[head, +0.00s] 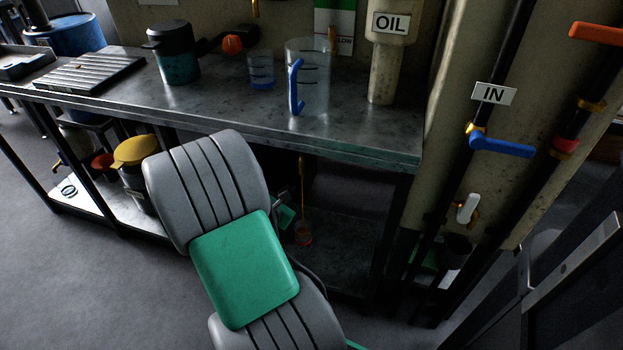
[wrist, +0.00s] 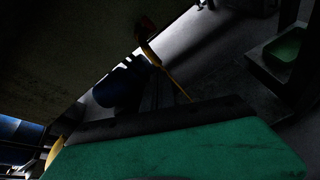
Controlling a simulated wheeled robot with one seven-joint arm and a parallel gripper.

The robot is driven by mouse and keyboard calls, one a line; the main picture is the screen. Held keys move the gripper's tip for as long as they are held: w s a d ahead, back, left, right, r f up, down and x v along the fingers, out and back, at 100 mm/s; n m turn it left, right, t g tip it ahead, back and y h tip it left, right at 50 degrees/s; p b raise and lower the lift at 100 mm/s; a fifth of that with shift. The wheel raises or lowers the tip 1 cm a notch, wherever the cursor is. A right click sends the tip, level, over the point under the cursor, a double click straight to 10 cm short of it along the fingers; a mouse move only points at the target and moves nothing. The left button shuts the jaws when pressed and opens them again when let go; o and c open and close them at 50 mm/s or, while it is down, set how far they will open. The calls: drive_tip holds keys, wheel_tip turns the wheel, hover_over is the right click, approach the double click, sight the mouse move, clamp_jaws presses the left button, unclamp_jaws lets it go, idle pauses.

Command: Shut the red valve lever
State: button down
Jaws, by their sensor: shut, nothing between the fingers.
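An orange-red lever (head: 597,33) sits at the top right of the head view, crosswise to a dark pipe and cut by the frame edge. In the wrist view a dim red part (wrist: 146,27) tops a brass spout, with a thin yellow line hanging below it; I cannot tell its shape in the shadow. My gripper (head: 286,214) is mostly hidden behind my grey and green arm, below the bench edge. It looks shut and empty, well left of and below the orange-red lever.
A blue lever (head: 503,146) by the IN sign and a white lever (head: 467,208) sit on the right-hand pipes. The steel bench (head: 225,103) holds a clear jug (head: 315,80). Open floor lies at lower left.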

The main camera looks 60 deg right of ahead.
sight(314, 148)
drive_tip(key=d+n+h+b, duration=0.1)
drive_tip(key=d+n+b, duration=0.3)
drive_tip(key=d, duration=1)
drive_tip(key=shift+s+n+h, duration=0.3)
drive_tip(key=shift+s+n, duration=0.05)
drive_tip(key=shift+n, duration=0.05)
